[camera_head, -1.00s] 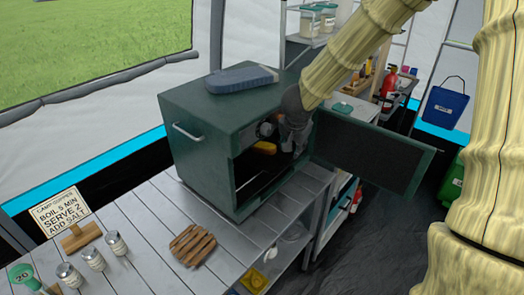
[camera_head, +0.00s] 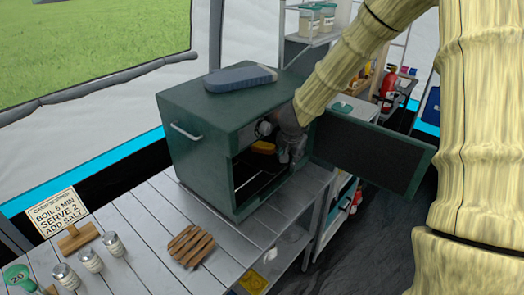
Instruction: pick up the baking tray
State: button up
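A dark green box oven (camera_head: 200,158) stands on the slatted table, its door (camera_head: 372,155) swung open to the right. Its inside is in deep shadow. A yellow-orange item (camera_head: 263,147) shows inside, near the upper part of the opening. A dark, flat, rack- or tray-like shape (camera_head: 256,182) lies below it; I cannot tell for sure whether this is the baking tray. My gripper (camera_head: 289,152) is at the right side of the oven mouth, pointing down, just right of the yellow item. Its fingers are dark and small, so their opening and any contact are unclear.
A blue-grey case (camera_head: 240,78) lies on the oven top. A wooden slatted trivet (camera_head: 191,246), several jars (camera_head: 89,260) and a sign (camera_head: 59,216) are on the table (camera_head: 140,215) in front. Shelves with jars stand behind. The open door bounds the right side.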

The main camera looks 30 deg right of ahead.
grip_shut()
jog(key=shift+r+p, duration=0.25)
jog(key=shift+p, duration=0.25)
